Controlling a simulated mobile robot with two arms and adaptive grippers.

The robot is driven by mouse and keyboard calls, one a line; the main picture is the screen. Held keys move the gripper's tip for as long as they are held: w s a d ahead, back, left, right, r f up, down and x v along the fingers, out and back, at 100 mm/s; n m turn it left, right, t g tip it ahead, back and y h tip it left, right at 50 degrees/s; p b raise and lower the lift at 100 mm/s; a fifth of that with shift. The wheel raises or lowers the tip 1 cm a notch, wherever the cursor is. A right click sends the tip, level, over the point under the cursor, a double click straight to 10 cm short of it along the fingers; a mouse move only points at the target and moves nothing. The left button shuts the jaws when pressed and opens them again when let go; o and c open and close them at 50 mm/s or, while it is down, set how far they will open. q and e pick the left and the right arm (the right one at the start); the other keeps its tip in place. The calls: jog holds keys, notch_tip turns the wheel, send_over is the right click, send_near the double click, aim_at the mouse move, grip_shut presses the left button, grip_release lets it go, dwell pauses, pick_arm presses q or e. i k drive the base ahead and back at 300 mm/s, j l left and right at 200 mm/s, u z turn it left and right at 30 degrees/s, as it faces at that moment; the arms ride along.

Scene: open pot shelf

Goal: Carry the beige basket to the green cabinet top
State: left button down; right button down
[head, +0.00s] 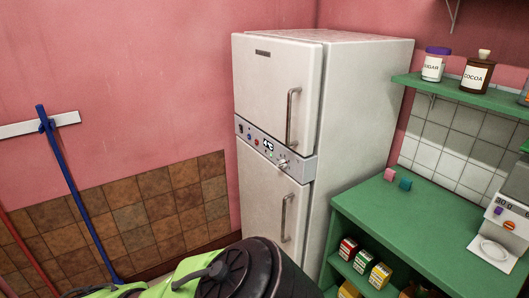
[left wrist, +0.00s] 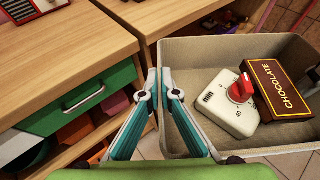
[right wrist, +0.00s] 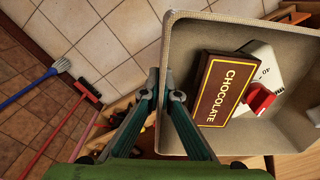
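The beige basket shows in the left wrist view (left wrist: 222,48) and the right wrist view (right wrist: 205,22); it is out of the head view. A brown chocolate box (left wrist: 283,90) and a white timer with a red knob (left wrist: 222,115) lie inside it. My left gripper (left wrist: 161,84) is closed on one side wall of the basket. My right gripper (right wrist: 163,92) is closed on a wall too, seen in the right wrist view. The green cabinet top (head: 430,222) is at the right of the head view, with open shelving below.
A wall shelf (head: 465,96) with jars hangs above. A white fridge (head: 365,110) stands left of the cabinet. A blue broom (right wrist: 35,80) leans nearby.

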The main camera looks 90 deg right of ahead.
aim_at(423, 217)
jog(key=i+l+z, duration=0.1)
jog(key=z, duration=0.5)
jog(key=i+z, duration=0.2)
jog(key=z, duration=0.35)
jog(key=i+z, duration=0.15)
jog(key=z, duration=0.45)
jog(key=i+z, duration=0.2)
jog(key=z, duration=0.4)
jog(key=i+j+z, duration=0.1)
jog(key=z, duration=0.5)
jog(key=j+z, duration=0.3)
jog(key=z, duration=0.25)
jog(key=i+j+z, duration=0.1)
jog(key=j+z, duration=0.15)
jog(key=z, duration=0.35)
jog(key=j+z, duration=0.25)
jog(key=z, duration=0.35)
jog(key=i, duration=1.45)
jog(key=l+z, duration=0.05)
